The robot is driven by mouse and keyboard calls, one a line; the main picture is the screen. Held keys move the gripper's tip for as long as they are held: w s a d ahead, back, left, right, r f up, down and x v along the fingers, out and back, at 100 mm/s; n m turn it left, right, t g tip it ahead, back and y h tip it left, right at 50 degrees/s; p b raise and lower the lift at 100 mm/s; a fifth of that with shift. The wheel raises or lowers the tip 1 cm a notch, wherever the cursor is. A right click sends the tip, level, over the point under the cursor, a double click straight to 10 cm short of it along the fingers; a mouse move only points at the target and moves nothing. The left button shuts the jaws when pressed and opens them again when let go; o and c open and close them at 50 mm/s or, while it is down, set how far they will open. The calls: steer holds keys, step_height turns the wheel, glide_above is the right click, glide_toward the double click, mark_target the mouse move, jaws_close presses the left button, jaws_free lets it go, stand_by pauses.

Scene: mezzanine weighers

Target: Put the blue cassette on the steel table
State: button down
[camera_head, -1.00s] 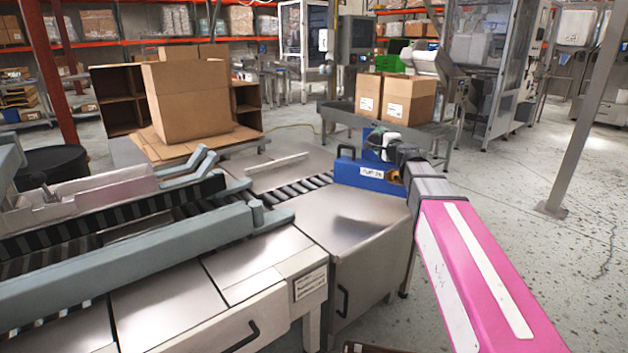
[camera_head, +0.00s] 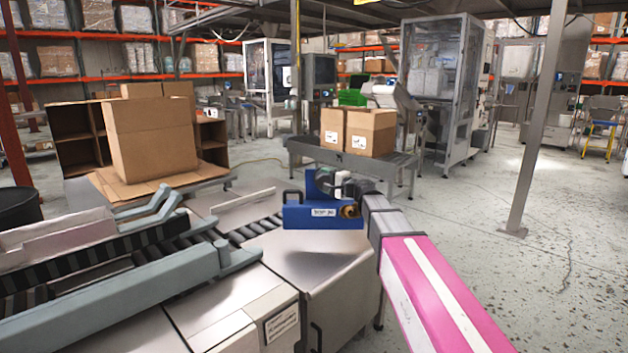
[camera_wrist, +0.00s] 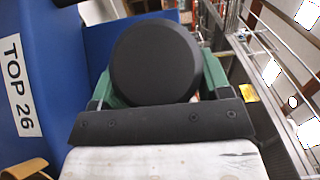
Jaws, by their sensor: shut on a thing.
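The blue cassette (camera_head: 310,214) has a white label and a black handle at its left end. My gripper (camera_head: 340,182) is shut on it, at the end of my pink and grey arm. In the wrist view, green-padded fingers (camera_wrist: 160,88) close around a black round knob, beside the blue cassette body (camera_wrist: 50,75) with its "TOP 26" label. In the head view the cassette appears above a steel table top (camera_head: 315,262) at the conveyor's end. A gap beneath it is hard to judge.
A roller conveyor with grey guide rails (camera_head: 170,265) lies at left. A large cardboard box (camera_head: 150,140) stands behind it. Two cartons (camera_head: 358,130) sit on another steel stand (camera_head: 340,157) further back. A grey post (camera_head: 540,120) stands at right, with open floor around it.

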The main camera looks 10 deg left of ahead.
glide_above(340, 203)
steer(key=f, duration=0.3)
steer(key=shift+w+f, duration=0.15)
steer(key=shift+w, duration=0.1)
steer(key=shift+f, duration=2.1)
steer(key=shift+c, duration=0.4)
jaws_free()
